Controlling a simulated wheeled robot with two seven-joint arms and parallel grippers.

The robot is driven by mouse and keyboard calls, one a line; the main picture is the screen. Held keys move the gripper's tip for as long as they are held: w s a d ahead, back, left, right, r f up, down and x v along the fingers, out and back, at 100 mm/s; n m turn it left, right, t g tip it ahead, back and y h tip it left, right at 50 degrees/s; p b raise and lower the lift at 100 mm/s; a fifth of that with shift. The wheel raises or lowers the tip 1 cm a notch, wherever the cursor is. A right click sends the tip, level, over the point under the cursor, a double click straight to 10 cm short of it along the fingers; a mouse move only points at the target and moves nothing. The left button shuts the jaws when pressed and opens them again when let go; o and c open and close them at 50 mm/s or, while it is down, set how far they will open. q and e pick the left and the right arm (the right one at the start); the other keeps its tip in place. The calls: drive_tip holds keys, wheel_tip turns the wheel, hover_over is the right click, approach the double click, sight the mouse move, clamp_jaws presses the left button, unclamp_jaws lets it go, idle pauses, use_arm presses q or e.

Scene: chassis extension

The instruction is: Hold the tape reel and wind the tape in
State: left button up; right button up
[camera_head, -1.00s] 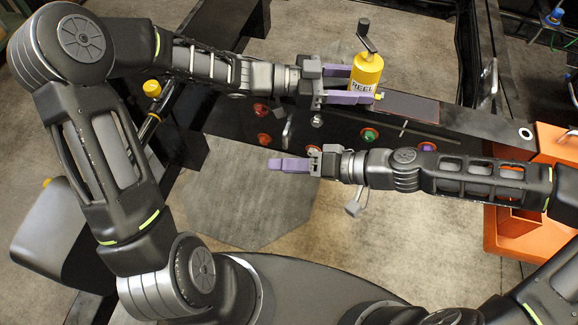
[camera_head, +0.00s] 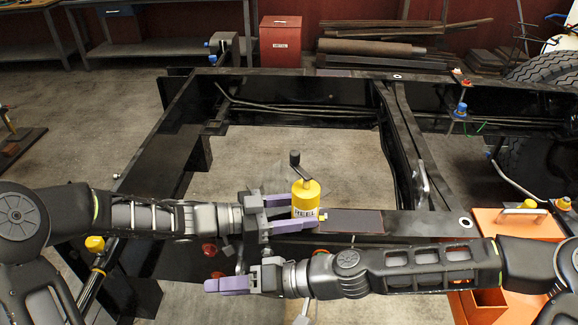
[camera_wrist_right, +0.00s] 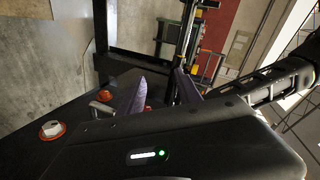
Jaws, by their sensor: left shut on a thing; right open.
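The tape reel (camera_head: 305,198) is a yellow upright cylinder with a pale printed label. A dark crank handle (camera_head: 294,160) stands on its top. My left gripper (camera_head: 307,212) is shut on the reel from the left, with a purple finger on either side, at the black frame's near beam. A small yellow nub shows at the reel's lower right; no run of tape can be made out. My right gripper (camera_head: 208,286) is open and empty, below and left of the reel, its purple fingers overlapping in the head view. Both fingers show apart in the right wrist view (camera_wrist_right: 160,85).
The black chassis frame (camera_head: 290,74) surrounds an open gap over the concrete floor. An orange box (camera_head: 516,224) stands at the right, near my right arm. A red bin (camera_head: 280,42), a workbench and stacked metal bars are at the back.

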drive_tip(key=s+a+r+m+y, duration=0.1)
drive_tip(key=a+r+y, duration=0.15)
drive_tip(key=r, duration=0.75)
drive_tip(key=s+a+r+y, duration=0.15)
drive_tip(key=a+r, duration=0.25)
drive_tip(key=r, duration=0.6)
drive_tip(key=w+d+r+m+t+h, duration=0.2)
drive_tip(key=w+d+m+t+h, duration=0.55)
drive_tip(key=w+d+t, duration=1.05)
drive_tip(key=w+d+f+m+g, duration=0.1)
drive_tip(key=d+f+m+g, duration=0.1)
drive_tip(key=d+f+m, duration=0.2)
drive_tip(key=w+d+f+m+g, duration=0.1)
drive_tip(key=d+f+m+g, duration=0.1)
drive_tip(key=d+m, duration=0.5)
drive_tip(key=w+d+f+m+g+h, duration=0.1)
drive_tip(key=d+f+m+g, duration=0.1)
drive_tip(key=d+f+m, duration=0.3)
drive_tip(key=shift+w+d+f+m, duration=0.3)
drive_tip(key=shift+w+d+m, duration=0.1)
drive_tip(key=shift+m, duration=0.15)
drive_tip(key=s+a+r+m+g+y, duration=0.1)
drive_tip(key=s+a+r+m+y, duration=0.3)
drive_tip(key=s+a+r, duration=0.2)
drive_tip(key=shift+s+a+r+y, duration=0.3)
drive_tip(key=shift+s+a+y, duration=0.05)
drive_tip(key=shift+s+a, duration=0.2)
drive_tip(key=shift+w+a, duration=0.1)
